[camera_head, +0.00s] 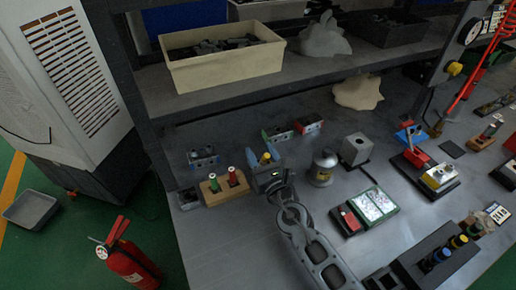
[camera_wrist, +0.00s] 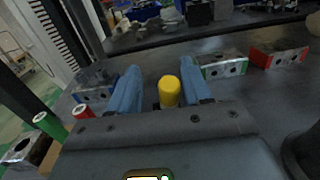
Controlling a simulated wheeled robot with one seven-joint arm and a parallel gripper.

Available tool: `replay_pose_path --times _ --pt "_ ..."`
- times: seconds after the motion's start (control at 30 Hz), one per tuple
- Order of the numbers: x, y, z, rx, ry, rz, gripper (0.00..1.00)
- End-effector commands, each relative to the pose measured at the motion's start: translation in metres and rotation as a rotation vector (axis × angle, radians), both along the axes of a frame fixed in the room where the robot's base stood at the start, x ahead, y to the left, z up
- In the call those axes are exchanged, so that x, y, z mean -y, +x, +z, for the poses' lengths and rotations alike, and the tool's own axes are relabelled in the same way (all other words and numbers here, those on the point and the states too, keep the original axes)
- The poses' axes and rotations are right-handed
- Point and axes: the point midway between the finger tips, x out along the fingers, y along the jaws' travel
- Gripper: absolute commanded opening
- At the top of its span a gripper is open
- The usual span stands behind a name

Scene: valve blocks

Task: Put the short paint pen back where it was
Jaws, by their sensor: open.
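My gripper (camera_head: 266,163) is at the left part of the bench, open, with its two blue fingers apart. In the wrist view the gripper (camera_wrist: 165,88) has a yellow-topped pen (camera_wrist: 169,92) between its fingers, with gaps visible on both sides. The yellow top (camera_head: 266,157) also shows in the head view; its lower part is hidden by the gripper. A wooden block (camera_head: 222,189) just left of the gripper holds a green pen (camera_head: 213,182) and a red pen (camera_head: 233,176), both upright. I cannot tell which pen is the short one.
A grey canister (camera_head: 322,168) is to the right. A dark block (camera_head: 437,258) with several capped cylinders is at front right. A shelf (camera_head: 180,100) overhangs the back.

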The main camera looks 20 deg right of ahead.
Motion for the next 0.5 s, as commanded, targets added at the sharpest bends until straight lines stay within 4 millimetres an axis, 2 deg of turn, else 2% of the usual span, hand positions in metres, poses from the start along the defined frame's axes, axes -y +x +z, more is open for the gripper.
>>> replay_pose_path --times 0.1,0.3,0.5 --pt "-0.002 -0.026 -0.001 -0.002 0.000 0.001 0.48" --pt "-0.006 -0.065 -0.002 -0.001 0.000 0.002 0.48" --pt "-0.007 -0.089 -0.001 0.000 0.000 0.001 0.48"
